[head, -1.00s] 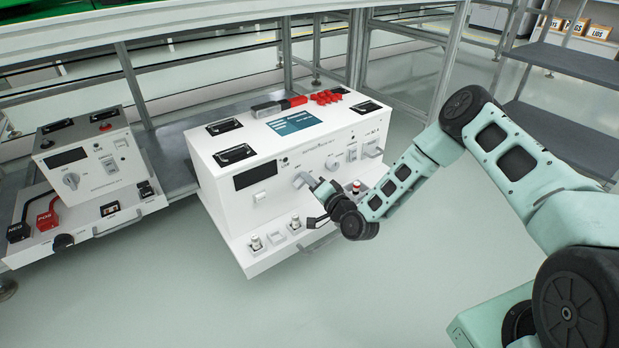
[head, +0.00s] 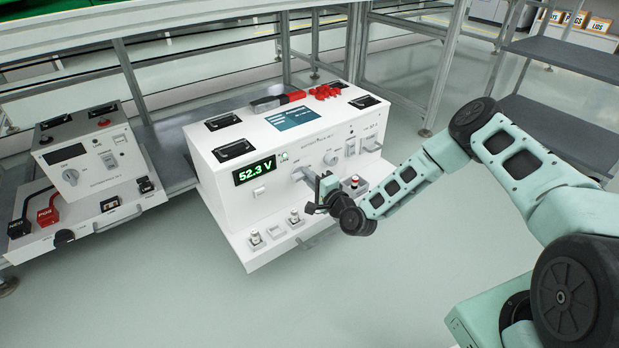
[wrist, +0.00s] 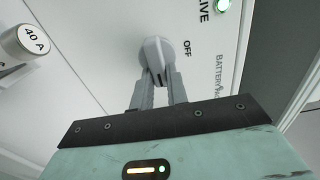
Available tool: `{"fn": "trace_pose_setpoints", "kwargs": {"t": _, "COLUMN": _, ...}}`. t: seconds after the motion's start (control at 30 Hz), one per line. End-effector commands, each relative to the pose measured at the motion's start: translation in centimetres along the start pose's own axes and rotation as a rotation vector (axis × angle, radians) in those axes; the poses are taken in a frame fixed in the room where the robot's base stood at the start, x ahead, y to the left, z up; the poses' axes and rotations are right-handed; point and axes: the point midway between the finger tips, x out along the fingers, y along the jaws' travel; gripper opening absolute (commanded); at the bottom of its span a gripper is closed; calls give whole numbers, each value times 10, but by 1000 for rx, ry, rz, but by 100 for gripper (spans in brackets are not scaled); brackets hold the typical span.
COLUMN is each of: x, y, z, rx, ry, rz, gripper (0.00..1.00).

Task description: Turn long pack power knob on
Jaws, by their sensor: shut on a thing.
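The long white battery pack (head: 215,170) stands on the grey shelf, and its display (head: 255,171) is lit green and reads 52.3 V. Its power knob (wrist: 156,58) is a grey knob on the front panel, with the word OFF beside it in the wrist view. My gripper (wrist: 158,84) is shut on the knob, its two fingers on either side of the knob's grip. In the head view my gripper (head: 308,176) reaches the front panel from the right, partly covering the knob. A green lamp (wrist: 223,6) is lit next to the word LIVE.
A smaller white pack (head: 88,165) with its own knob and dark display stands at the left. A ledge with connectors (head: 272,232) juts out below the long pack's front. Red parts (head: 324,92) lie on its top. A grey shelf rack (head: 565,62) stands at the right.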

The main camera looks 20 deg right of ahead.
Motion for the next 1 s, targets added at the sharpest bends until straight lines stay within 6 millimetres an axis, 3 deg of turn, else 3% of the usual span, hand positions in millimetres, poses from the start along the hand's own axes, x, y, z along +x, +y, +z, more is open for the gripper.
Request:
{"fn": "trace_pose_setpoints", "kwargs": {"t": 0.3, "x": -1, "y": 2, "z": 1, "rx": 4, "ry": -1, "rz": 4, "gripper": 0}}
{"fn": "trace_pose_setpoints", "kwargs": {"t": 0.33, "x": -1, "y": 2, "z": 1, "rx": 4, "ry": -1, "rz": 4, "gripper": 18}}
{"fn": "trace_pose_setpoints", "kwargs": {"t": 0.4, "x": -1, "y": 2, "z": 1, "rx": 4, "ry": -1, "rz": 4, "gripper": 37}}
{"fn": "trace_pose_setpoints", "kwargs": {"t": 0.77, "x": -4, "y": 0, "z": 0, "rx": 2, "ry": 0, "rz": 2, "gripper": 37}}
{"fn": "trace_pose_setpoints", "kwargs": {"t": 1.0, "x": -42, "y": -3, "z": 0, "rx": 3, "ry": 0, "rz": 5, "gripper": 37}}
